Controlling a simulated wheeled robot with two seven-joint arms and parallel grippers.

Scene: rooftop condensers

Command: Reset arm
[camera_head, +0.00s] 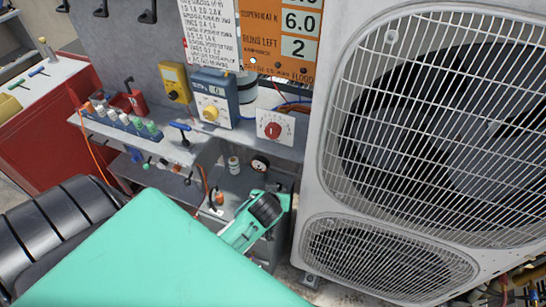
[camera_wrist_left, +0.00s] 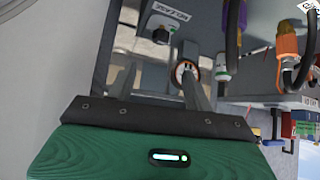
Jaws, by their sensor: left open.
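My left arm (camera_head: 150,255), teal, comes in from the lower left of the head view. Its black and teal wrist end (camera_head: 262,210) is low in front of the grey bench, just left of the condenser unit. In the left wrist view my left gripper (camera_wrist_left: 160,78) has its two grey fingers apart, with no object held between them. A round dial with an orange rim (camera_wrist_left: 187,72) shows beyond the fingers; I cannot tell how far off it is. The fingertips are hard to make out in the head view. My right gripper is in neither view.
A large white condenser unit (camera_head: 318,130) with two fan grilles stands close right. The bench carries a blue meter (camera_head: 212,88), a yellow meter (camera_head: 174,80), a red dial plate (camera_head: 275,128) and a rack of coloured bottles (camera_head: 122,120). A red cabinet (camera_head: 45,135) stands left.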

